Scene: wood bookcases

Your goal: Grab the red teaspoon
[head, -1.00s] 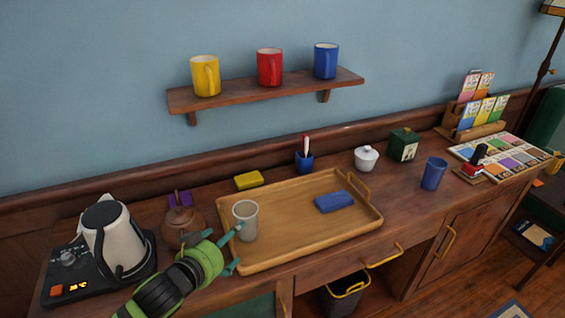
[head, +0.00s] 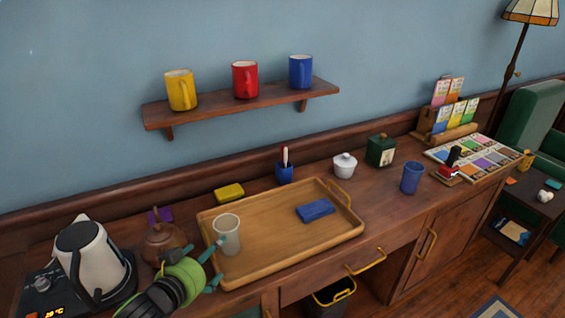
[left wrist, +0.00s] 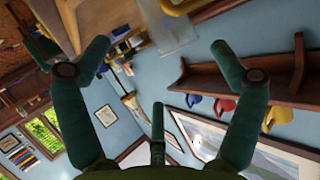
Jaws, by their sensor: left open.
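A small blue holder (head: 285,174) stands behind the wooden tray. Thin red and white handles (head: 285,155) stick up from it; they are too small to tell whether one is a teaspoon. My left gripper (head: 219,262) is open over the tray's left end. One finger overlaps the clear glass (head: 228,235) in the head view; I cannot tell whether they touch. In the left wrist view the open fingers (left wrist: 161,48) have nothing between their tips, and a pale translucent shape, probably the glass (left wrist: 174,28), shows beyond. My right gripper is out of view.
The tray (head: 265,268) also holds a blue cloth (head: 315,211). A yellow sponge (head: 229,193), white lidded bowl (head: 344,165) and green box (head: 381,151) stand behind. A brown teapot (head: 164,245) and kettle (head: 90,258) are left. A mug shelf (head: 215,110) hangs above.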

